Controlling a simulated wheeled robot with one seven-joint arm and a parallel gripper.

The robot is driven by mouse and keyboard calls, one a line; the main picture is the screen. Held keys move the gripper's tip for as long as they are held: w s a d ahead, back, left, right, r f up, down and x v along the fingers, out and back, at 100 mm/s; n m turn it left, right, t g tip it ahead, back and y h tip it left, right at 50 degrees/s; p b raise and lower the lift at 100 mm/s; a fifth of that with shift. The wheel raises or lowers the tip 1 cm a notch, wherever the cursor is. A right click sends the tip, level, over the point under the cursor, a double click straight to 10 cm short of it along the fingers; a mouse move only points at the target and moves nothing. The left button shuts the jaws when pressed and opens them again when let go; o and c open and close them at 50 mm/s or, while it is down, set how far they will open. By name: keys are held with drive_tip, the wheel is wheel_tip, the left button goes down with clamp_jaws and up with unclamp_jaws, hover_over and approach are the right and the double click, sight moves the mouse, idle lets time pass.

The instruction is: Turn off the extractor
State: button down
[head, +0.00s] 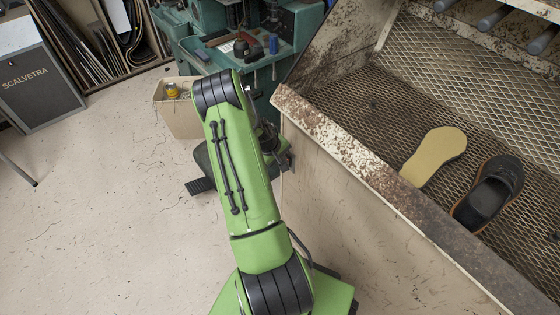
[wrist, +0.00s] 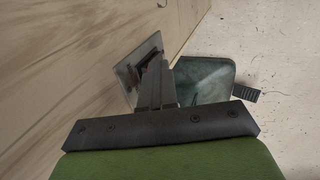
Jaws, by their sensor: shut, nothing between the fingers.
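The extractor is the large worn cream bench (head: 350,225) with a wire mesh top on the right in the head view. Its wooden-looking side panel (wrist: 60,80) fills the left of the wrist view. A small grey metal plate (wrist: 128,88) is fixed on that panel, with a dark part on it that my fingers partly cover; I cannot tell the switch's position. My gripper (wrist: 155,66) is shut and empty, its tips over the plate; whether they touch it I cannot tell. In the head view my gripper (head: 284,160) is beside the bench's side, mostly hidden by my arm.
A tan insole (head: 434,155) and a black shoe (head: 488,192) lie on the mesh. A teal machine (head: 285,62) stands behind my arm, with a black pedal (head: 200,186) on the floor. A bin (head: 178,115) stands to its left.

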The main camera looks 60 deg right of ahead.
drive_tip(key=shift+s+d, duration=0.1)
drive_tip(key=shift+d, duration=0.1)
drive_tip(key=shift+r+p, duration=0.5)
drive_tip(key=shift+r, duration=0.35)
